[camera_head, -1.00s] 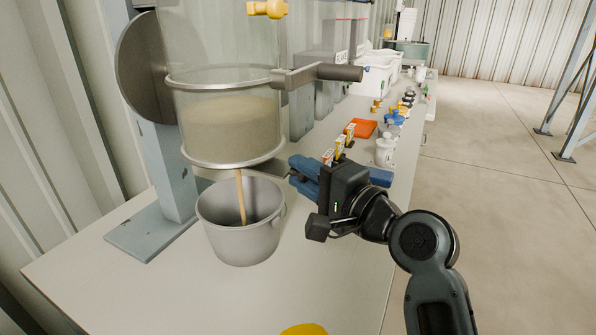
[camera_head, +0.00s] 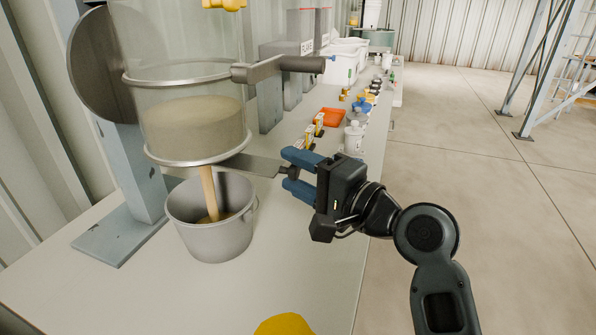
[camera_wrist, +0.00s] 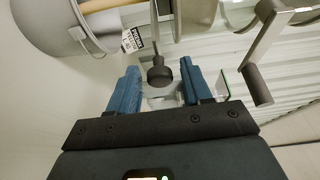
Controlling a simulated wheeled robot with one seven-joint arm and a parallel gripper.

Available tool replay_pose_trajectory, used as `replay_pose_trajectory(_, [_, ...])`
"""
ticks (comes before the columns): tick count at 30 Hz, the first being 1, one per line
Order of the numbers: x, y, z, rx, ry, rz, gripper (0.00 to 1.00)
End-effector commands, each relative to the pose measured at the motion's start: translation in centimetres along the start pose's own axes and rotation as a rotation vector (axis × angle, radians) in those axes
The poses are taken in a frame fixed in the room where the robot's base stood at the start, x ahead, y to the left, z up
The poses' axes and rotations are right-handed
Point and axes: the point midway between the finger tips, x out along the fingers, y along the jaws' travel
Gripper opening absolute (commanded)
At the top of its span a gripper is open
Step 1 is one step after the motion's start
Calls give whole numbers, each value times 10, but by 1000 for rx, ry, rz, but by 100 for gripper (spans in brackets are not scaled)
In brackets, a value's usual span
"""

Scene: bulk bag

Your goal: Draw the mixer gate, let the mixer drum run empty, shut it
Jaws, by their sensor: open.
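The mixer drum (camera_head: 195,118) is a clear cylinder with metal rings, holding tan material in its lower part. A flat metal gate (camera_head: 250,164) sticks out to the right from under the drum, ending in a dark knob; the knob (camera_wrist: 160,73) shows in the wrist view between the fingers. My gripper (camera_head: 290,172) is open, its blue fingers on either side of the knob; contact cannot be told. A tan stream (camera_head: 209,194) falls from the drum into the grey bucket (camera_head: 212,240) below, which has some material at its bottom.
A handle (camera_head: 290,64) juts right from the drum's upper ring. Small boxes, a white bottle (camera_head: 354,138) and an orange tray (camera_head: 327,121) stand along the bench behind my gripper. A yellow object (camera_head: 284,325) lies at the front.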

Motion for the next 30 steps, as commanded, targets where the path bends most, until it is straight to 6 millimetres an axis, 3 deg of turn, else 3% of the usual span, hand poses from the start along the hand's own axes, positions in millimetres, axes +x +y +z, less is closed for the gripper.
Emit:
replay_pose_trajectory(5, [-12,1,-1,0,2,-1,49])
replay_pose_trajectory(12, [-51,2,-1,-1,3,0,49])
replay_pose_trajectory(18, [-74,1,-1,-1,2,0,49])
replay_pose_trajectory(30, [-79,1,0,0,2,1,49])
